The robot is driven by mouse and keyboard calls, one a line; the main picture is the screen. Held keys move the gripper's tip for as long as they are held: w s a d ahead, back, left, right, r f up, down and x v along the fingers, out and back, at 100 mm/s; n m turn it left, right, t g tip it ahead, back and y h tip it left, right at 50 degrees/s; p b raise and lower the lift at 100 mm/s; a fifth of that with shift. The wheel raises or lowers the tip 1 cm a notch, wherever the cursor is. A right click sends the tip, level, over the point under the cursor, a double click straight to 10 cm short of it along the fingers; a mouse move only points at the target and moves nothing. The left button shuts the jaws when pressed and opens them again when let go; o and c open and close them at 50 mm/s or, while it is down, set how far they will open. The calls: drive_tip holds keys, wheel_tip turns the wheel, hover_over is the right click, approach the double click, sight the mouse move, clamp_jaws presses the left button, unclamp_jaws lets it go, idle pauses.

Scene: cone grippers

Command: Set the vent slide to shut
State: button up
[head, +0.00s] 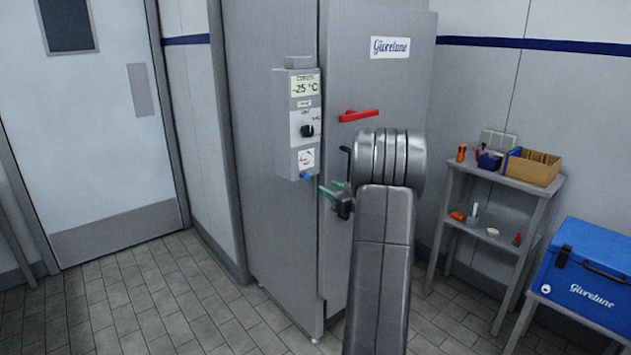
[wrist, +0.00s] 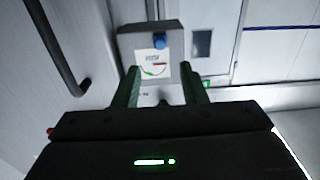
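A grey control box (head: 299,125) is mounted on the side of a tall grey freezer cabinet. A small blue knob (head: 306,177), which looks like the vent slide, sits at its lower edge under a white label (head: 306,159) with a curved mark. The wrist view shows the blue knob (wrist: 160,41) beside the label (wrist: 153,63), which has a red and a green mark. My gripper (head: 328,190) has green fingers and is just right of and below the knob. In the wrist view my gripper (wrist: 161,70) is open and empty, the knob ahead between its fingers, apart from them.
The box also bears a display reading about -25 °C (head: 305,86) and a black dial (head: 306,130). A red handle (head: 358,115) sticks out from the cabinet door. A shelf (head: 500,178) with small items and a blue cooler (head: 590,270) stand at right. The floor at left is clear.

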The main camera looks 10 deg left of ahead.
sight(309, 178)
drive_tip(key=x, duration=0.8)
drive_tip(key=shift+w+a, duration=0.2)
drive_tip(key=shift+a, duration=0.1)
drive_tip(key=shift+p, duration=0.3)
clamp_jaws()
